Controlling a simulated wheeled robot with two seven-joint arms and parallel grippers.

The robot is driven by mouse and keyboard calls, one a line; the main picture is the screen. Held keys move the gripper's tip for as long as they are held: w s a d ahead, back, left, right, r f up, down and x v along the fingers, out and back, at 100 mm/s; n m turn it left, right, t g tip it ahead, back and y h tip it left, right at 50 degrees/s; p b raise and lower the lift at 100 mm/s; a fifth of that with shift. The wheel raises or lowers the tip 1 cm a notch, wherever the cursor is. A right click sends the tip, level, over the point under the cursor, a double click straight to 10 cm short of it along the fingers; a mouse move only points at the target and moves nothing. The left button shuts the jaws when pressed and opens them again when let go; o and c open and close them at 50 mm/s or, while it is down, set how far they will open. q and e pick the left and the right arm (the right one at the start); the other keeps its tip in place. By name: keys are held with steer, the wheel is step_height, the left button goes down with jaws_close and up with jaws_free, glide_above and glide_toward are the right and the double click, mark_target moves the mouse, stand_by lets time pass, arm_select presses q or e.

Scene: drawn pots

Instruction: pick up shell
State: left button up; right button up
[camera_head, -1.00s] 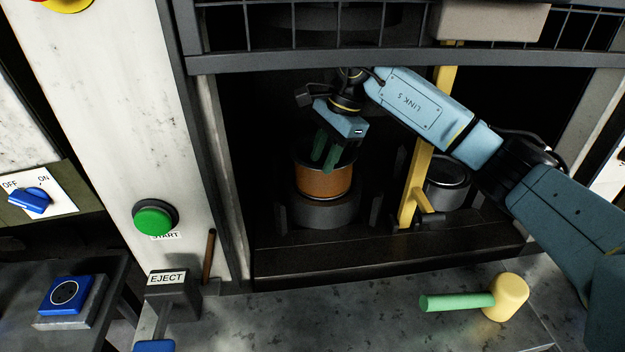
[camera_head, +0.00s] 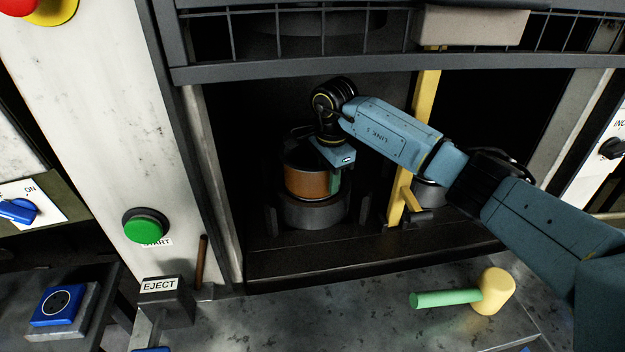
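The shell (camera_head: 305,184), a copper-orange open-topped cup, stands upright on a dark round base (camera_head: 310,211) inside the press opening. My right gripper (camera_head: 333,180) reaches down over the right side of the shell's rim. One green finger shows against the outside of the shell's right wall. The other finger is hidden, so I cannot tell whether the fingers are closed on the wall. My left gripper is not in view.
A yellow upright bar (camera_head: 413,150) stands right of the shell, with another round metal part (camera_head: 430,194) behind it. A dark barred guard (camera_head: 375,63) crosses above. A yellow-headed mallet (camera_head: 492,291) with a green handle lies on the bench in front.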

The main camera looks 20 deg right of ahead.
steer(key=shift+c, duration=0.4)
jaws_close()
steer(key=shift+r, duration=0.1)
steer(key=shift+r, duration=0.6)
step_height(320, 180, up, 3)
steer(key=shift+w+f, duration=0.1)
steer(key=s+b, duration=0.1)
steer(key=s, duration=1.7)
steer(key=shift+d+f, duration=0.3)
steer(key=shift+d, duration=0.15)
